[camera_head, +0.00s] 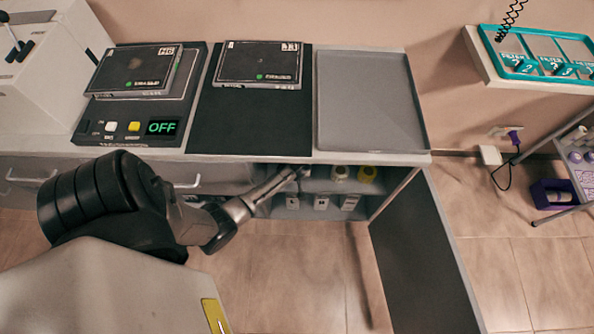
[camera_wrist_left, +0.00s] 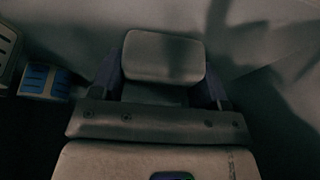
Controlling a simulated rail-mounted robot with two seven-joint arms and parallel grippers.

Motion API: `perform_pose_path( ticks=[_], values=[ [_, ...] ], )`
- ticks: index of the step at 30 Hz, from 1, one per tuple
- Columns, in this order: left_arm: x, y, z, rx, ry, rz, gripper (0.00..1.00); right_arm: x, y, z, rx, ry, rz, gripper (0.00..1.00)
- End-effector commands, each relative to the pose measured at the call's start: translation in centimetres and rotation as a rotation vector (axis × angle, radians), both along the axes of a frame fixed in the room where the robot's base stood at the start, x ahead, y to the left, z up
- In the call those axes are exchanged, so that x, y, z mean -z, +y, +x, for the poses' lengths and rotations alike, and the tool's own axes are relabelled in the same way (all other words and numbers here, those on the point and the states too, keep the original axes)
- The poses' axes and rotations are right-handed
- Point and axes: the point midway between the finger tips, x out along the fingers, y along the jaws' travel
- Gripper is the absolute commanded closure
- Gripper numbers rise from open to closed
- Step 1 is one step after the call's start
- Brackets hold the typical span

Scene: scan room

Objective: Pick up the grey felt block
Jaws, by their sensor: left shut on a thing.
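The grey felt block (camera_wrist_left: 163,57) shows in the left wrist view as a pale grey, rounded block. My left gripper (camera_wrist_left: 162,82) is shut on it, with a dark finger on each side. In the head view my left gripper (camera_head: 288,176) reaches into the open cabinet under the counter, near the upper shelf. The block cannot be made out there. My right gripper is in neither view.
The cabinet door (camera_head: 420,255) stands open on the right. A grey tray (camera_head: 370,103) and a black mat (camera_head: 246,122) lie on the counter above. A blue-and-white item (camera_wrist_left: 43,80) shows beside the gripper.

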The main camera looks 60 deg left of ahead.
Motion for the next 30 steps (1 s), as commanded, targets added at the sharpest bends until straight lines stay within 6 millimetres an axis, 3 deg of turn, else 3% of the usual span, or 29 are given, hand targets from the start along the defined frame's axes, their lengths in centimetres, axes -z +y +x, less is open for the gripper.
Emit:
perform_pose_path(
  ticks=[3,13,22,30],
  values=[
    [0.0,0.0,0.0,0.0,0.0,0.0,0.58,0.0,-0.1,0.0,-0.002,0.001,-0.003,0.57],
    [-0.6,0.0,0.0,0.0,0.0,0.0,0.58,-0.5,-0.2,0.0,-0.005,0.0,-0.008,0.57],
    [-4.3,0.0,0.0,-0.001,-0.002,0.0,0.58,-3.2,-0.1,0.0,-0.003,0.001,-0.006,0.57],
    [-3.8,-5.7,-3.2,0.0,0.003,-0.005,0.58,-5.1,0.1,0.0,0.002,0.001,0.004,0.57]
  ],
)
